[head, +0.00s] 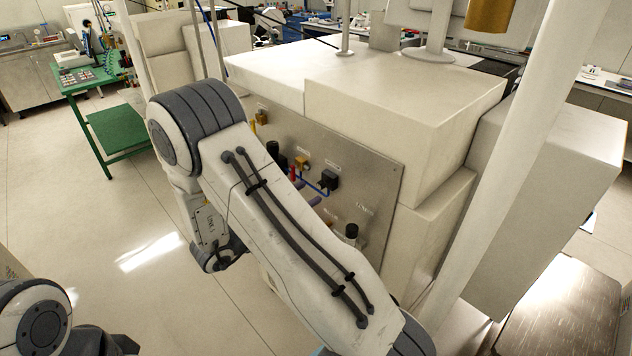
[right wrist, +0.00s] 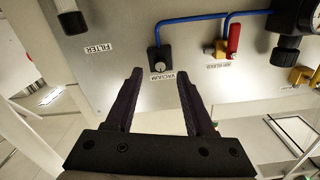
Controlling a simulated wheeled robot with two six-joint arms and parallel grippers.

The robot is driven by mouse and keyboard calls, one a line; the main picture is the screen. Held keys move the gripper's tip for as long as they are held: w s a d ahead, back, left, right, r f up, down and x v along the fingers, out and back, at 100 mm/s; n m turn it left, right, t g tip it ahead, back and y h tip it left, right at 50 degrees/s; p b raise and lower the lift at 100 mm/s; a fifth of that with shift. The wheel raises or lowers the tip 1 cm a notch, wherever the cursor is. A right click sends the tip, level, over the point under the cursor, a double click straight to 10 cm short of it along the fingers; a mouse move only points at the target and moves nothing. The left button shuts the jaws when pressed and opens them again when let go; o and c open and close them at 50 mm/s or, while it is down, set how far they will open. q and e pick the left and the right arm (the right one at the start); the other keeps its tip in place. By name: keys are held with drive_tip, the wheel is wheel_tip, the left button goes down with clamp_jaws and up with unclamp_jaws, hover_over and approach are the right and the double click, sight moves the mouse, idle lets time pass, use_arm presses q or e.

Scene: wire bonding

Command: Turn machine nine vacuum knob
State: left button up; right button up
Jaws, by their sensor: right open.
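The vacuum knob (right wrist: 160,60) is a small black block with a pale metal front on the machine's grey panel. Its VACUUM label (right wrist: 167,76) reads upside down in the right wrist view. A blue tube runs from the block to the right. In the head view the black block (head: 329,180) shows on the panel, right of my right arm. My right gripper (right wrist: 160,74) is open and empty. In the right wrist view its dark fingers lie on either side of the label, apart from the knob. My left gripper is out of view.
Close to the knob are a red lever (right wrist: 233,38), a brass fitting (right wrist: 299,75) and a black regulator (right wrist: 286,48). The FILTER label (right wrist: 100,48) is left of it. A large white machine housing (head: 405,85) surrounds the panel. A green table (head: 110,130) stands at the left.

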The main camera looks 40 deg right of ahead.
sight(319, 186)
drive_tip(key=shift+w+d+p, duration=0.2)
drive_tip(key=shift+d+p, duration=0.25)
drive_tip(key=shift+d, duration=1.6)
clamp_jaws()
